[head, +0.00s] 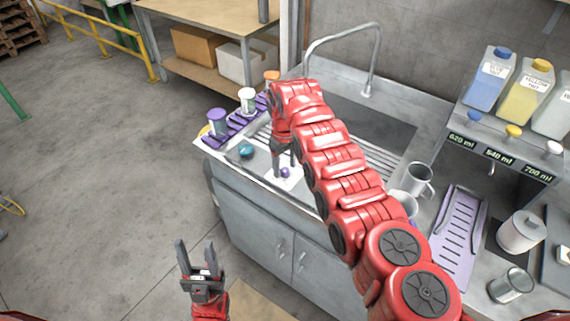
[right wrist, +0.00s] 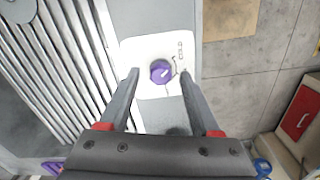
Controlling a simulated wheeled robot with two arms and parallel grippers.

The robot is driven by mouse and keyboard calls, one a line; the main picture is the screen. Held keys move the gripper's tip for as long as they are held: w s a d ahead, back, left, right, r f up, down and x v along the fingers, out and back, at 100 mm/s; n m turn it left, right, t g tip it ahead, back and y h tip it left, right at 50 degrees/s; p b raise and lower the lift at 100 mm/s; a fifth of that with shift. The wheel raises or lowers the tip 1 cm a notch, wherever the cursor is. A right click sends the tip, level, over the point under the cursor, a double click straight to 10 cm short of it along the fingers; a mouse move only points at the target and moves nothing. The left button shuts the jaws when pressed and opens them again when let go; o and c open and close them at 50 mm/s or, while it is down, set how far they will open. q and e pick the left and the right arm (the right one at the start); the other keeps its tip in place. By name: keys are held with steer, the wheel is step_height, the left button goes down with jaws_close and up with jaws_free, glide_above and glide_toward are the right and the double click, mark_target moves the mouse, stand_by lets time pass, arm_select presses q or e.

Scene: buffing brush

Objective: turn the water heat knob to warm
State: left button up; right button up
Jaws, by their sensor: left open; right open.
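The water heat knob (right wrist: 161,71) is a purple dial with a light pointer mark, set on a white plate (right wrist: 140,52) with small lettering. In the right wrist view the pointer aims up and to the right. My right gripper (right wrist: 157,75) is open, its two fingers on either side of the knob; I cannot tell whether they touch it. In the head view the knob (head: 285,172) shows on the sink counter's front part, just below my right gripper. My left gripper (head: 199,262) is open and empty, low in front of the sink cabinet.
A teal round object (head: 246,151) sits left of the knob. A purple rack (head: 237,128) with small cups stands at the counter's left. A tall faucet (head: 366,90) rises behind. Metal mugs (head: 418,179) and a lilac drip tray (head: 458,235) are on the right.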

steer(key=shift+s+f, duration=0.15)
steer(key=shift+f, duration=0.2)
jaws_close()
stand_by(0.3)
